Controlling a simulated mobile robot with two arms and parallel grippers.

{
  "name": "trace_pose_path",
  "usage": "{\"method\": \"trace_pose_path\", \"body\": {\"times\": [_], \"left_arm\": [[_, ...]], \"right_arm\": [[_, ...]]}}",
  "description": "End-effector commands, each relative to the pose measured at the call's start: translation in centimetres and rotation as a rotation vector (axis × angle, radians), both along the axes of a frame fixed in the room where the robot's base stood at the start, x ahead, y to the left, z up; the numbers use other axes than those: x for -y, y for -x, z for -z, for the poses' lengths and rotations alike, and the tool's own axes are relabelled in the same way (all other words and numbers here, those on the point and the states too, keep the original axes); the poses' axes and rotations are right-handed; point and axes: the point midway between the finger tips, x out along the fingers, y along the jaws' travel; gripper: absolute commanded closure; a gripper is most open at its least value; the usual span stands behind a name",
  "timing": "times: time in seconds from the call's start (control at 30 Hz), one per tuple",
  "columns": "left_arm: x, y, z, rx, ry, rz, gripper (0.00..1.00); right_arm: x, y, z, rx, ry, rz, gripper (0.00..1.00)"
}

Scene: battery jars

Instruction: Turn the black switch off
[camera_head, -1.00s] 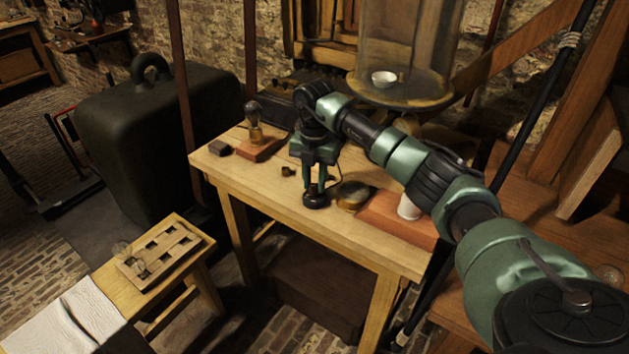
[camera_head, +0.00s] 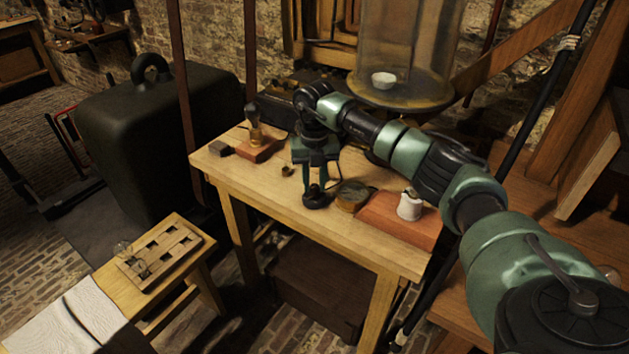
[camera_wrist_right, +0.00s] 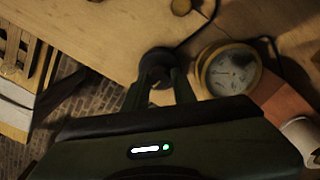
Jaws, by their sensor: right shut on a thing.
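The black switch (camera_head: 316,200) is a small round black piece on the front part of the wooden table. It also shows in the right wrist view (camera_wrist_right: 158,58), with a dark cable running from it. My right gripper (camera_head: 316,188) points down over the switch from above. Its fingers (camera_wrist_right: 160,80) are closed on the switch's upper part, which they largely hide. I cannot tell the switch's on or off position. My left gripper is not in view.
A round brass gauge (camera_head: 352,196) stands close to the right of the switch. A white pot (camera_head: 410,205) stands on a reddish board (camera_head: 385,212). The table's front edge is close.

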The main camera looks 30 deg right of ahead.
Motion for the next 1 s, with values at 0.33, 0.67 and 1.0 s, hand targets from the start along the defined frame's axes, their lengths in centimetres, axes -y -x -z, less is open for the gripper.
{"method": "trace_pose_path", "body": {"times": [0.33,0.67,1.0], "left_arm": [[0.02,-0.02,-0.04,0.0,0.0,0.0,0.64],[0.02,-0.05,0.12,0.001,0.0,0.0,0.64],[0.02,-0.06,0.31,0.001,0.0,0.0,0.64]], "right_arm": [[0.02,0.01,-0.04,0.0,0.0,-0.329,1.0],[0.04,0.01,-0.02,0.0,0.0,-0.641,1.0],[0.02,0.01,0.01,0.0,0.0,-0.906,1.0]]}}
